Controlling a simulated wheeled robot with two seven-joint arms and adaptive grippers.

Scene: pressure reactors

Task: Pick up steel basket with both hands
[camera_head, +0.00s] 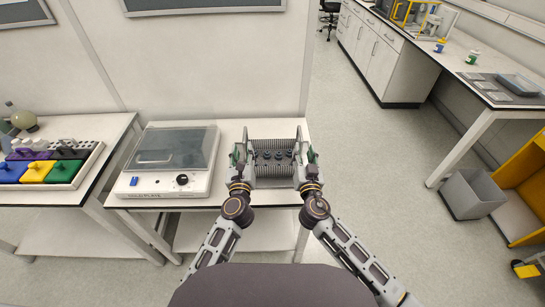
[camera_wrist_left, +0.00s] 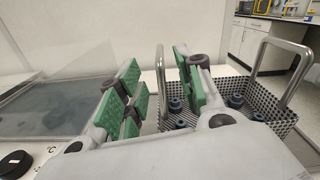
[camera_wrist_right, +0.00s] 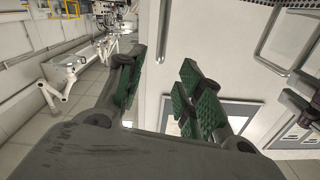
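A perforated steel basket (camera_head: 276,171) with dark knobbed parts inside stands on the bench between my grippers. Its two upright metal loop handles show in the left wrist view, where the basket (camera_wrist_left: 268,100) is at the right. My left gripper (camera_head: 239,154) is at the basket's left side, its green-padded fingers apart. One handle (camera_wrist_left: 160,85) shows in the gap between them; I cannot tell whether they touch it. My right gripper (camera_head: 310,155) is at the basket's right side, fingers apart. In the right wrist view the gap between its fingers (camera_wrist_right: 155,85) looks empty.
A hotplate with a clear lid (camera_head: 174,150) stands left of the basket on the white bench (camera_head: 245,127). A rack of coloured blocks (camera_head: 52,165) is on the left bench. A grey bin (camera_head: 472,193) stands on the floor at right. The wall is behind the bench.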

